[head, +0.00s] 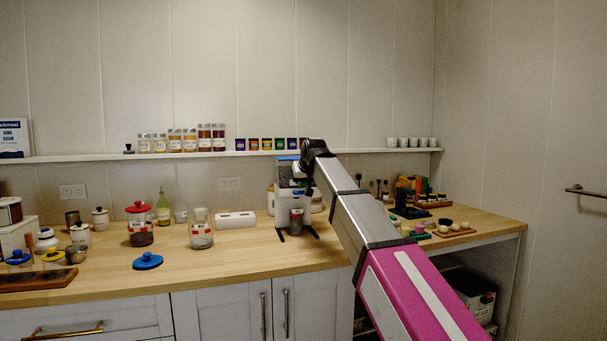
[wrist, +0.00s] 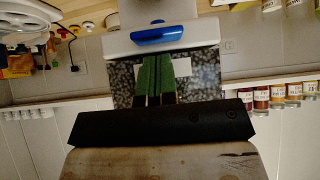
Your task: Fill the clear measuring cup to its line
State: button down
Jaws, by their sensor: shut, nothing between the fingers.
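A dispenser (head: 284,170) with a blue top stands at the back of the counter. In the wrist view, which is upside down, its clear hopper (wrist: 208,76) holds dark speckled contents, and a blue lever (wrist: 157,35) is on its pale body. A clear container (head: 296,217) with dark contents is at the dispenser's base; it may be the measuring cup, but I cannot make out a line. My gripper (wrist: 154,60) has green fingers, shut and empty, in front of the hopper near the lever. In the head view the fingers are hard to make out beside the dispenser.
An open glass jar (head: 201,239) and a red-lidded jar (head: 140,236) stand to the left. A loose blue lid (head: 148,261) lies near the front edge. A shelf (head: 80,157) with spice jars runs behind. The front middle of the counter (head: 230,262) is clear.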

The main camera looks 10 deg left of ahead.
aim_at(301, 193)
jog(key=shift+f, duration=0.8)
jog(key=shift+s+f, duration=0.1)
jog(key=shift+f, duration=1.2)
jog(key=shift+r, duration=0.4)
jog(key=r, duration=0.2)
jog(key=shift+w+r, duration=0.25)
jog(key=shift+r, duration=0.15)
jog(key=v, duration=1.1)
jog(key=shift+a, duration=0.15)
